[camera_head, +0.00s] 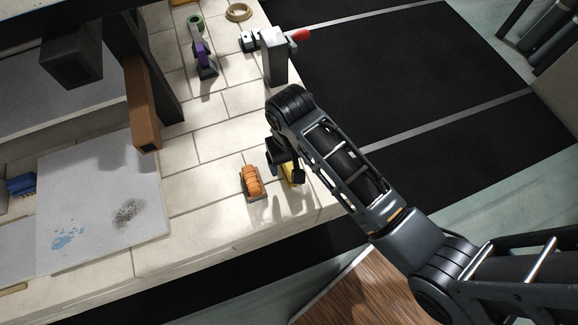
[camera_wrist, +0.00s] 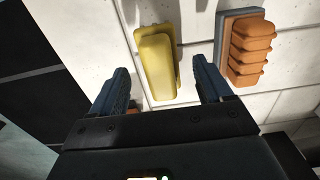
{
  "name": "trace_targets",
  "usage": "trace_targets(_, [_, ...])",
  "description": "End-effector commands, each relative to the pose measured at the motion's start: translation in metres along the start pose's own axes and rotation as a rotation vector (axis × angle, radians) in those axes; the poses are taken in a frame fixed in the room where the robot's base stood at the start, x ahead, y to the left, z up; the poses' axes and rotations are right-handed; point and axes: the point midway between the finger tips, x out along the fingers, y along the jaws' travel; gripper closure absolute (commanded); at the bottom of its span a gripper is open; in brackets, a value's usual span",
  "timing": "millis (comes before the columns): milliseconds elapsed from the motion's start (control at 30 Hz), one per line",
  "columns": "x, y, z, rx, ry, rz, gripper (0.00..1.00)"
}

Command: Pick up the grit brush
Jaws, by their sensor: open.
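My gripper (camera_wrist: 163,80) is open, with one finger on each side of a yellow block-shaped piece (camera_wrist: 158,62). I cannot tell whether the fingers touch it. In the head view my gripper (camera_head: 284,163) is over the table's front right edge, and the yellow piece (camera_head: 291,174) is mostly hidden. An orange ridged piece on a grey base (camera_wrist: 251,50) lies right of it, and left of it in the head view (camera_head: 251,182). A blue piece (camera_head: 20,185) lies at the far left. No label shows which is the grit brush.
The pale brick deck (camera_head: 197,229) is clear around the orange piece. A grey slab (camera_head: 90,180) with blue specks and dark grit lies left. A brown post (camera_head: 141,100) rises nearby. A purple tool (camera_head: 203,55) and a grey block (camera_head: 273,58) stand farther back.

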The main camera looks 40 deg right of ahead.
Motion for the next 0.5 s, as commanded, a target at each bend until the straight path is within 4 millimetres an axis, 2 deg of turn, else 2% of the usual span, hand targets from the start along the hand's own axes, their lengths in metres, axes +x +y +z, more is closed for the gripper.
trace_targets(33, [0.01,0.0,0.0,0.0,-0.003,0.001,0.21])
trace_targets(200, [0.031,0.0,-0.001,0.0,-0.001,0.0,0.21])
trace_targets(500, [0.037,0.0,-0.001,-0.001,0.001,0.0,0.21])
